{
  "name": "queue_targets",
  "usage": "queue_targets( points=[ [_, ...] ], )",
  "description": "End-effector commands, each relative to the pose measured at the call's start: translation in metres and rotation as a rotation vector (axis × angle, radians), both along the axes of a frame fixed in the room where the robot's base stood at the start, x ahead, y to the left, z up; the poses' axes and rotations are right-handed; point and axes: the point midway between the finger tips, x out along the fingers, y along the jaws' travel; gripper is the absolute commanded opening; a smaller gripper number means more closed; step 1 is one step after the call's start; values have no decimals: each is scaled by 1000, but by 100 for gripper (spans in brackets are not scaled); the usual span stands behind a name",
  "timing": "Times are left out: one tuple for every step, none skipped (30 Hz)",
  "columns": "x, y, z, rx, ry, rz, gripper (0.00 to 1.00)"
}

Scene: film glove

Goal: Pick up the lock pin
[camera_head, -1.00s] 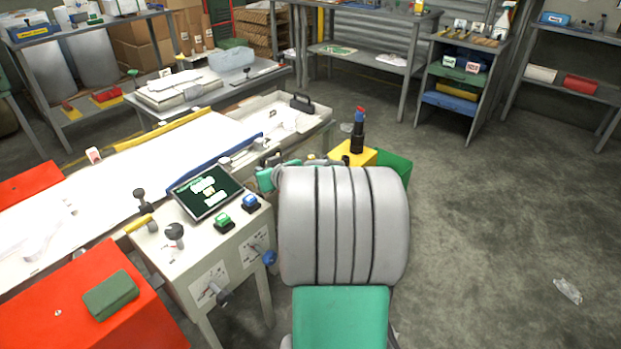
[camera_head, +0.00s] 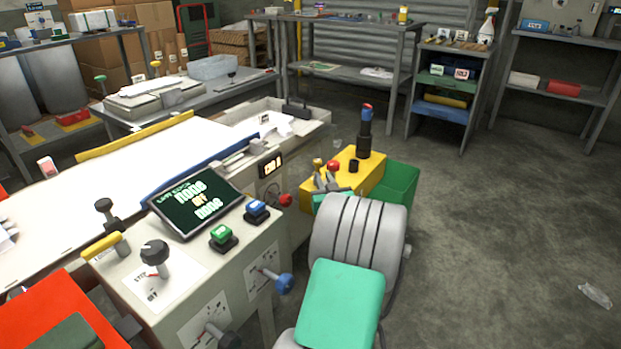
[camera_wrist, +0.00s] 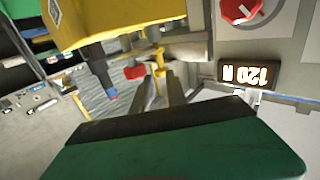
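A yellow block (camera_head: 345,175) stands behind the machine's control box. On it are a small brass-yellow pin (camera_head: 318,163), a red knob (camera_head: 333,166) and a tall dark post (camera_head: 365,135) with a red and blue top. I cannot tell for certain which is the lock pin. My gripper (camera_head: 326,180) is just in front of the block, partly hidden by my arm. In the wrist view the two dark fingers (camera_wrist: 162,88) are apart and empty. The yellow pin (camera_wrist: 159,62) shows past their tips, roughly in line with the gap. The red knob (camera_wrist: 135,72) is beside it.
The control box (camera_head: 190,270) with screen, buttons and knobs is left of my arm. A green bin (camera_head: 400,185) adjoins the block on the right. A lit display (camera_wrist: 247,74) and red dial (camera_wrist: 240,8) are close in the wrist view. Floor at right is mostly clear.

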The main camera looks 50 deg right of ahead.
Motion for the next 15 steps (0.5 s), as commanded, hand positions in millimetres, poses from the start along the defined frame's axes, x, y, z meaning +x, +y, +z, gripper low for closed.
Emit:
queue_targets(
  points=[
    [-1,-1,-10,-1,-1,-2,18],
    [-2,-2,-13,-1,-1,-4,18],
    [-2,-3,-15,-1,0,-5,18],
    [-1,-4,-15,-1,0,-6,18],
    [0,-6,-14,-3,0,-7,18],
    [3,-10,-14,-3,-2,-8,18],
    [6,-13,-14,-2,0,-9,18],
    [8,-16,-14,-2,0,-10,18],
    [12,-21,-13,-2,-1,-12,18],
    [15,-24,-14,-2,0,-13,18],
    [17,-27,-14,-2,-1,-14,18],
    [22,-31,-15,-2,0,-16,18],
    [26,-35,-15,-1,0,-15,18],
    [31,-38,-16,-3,0,-15,18],
    [37,-43,-16,-2,-1,-16,18]
  ],
)
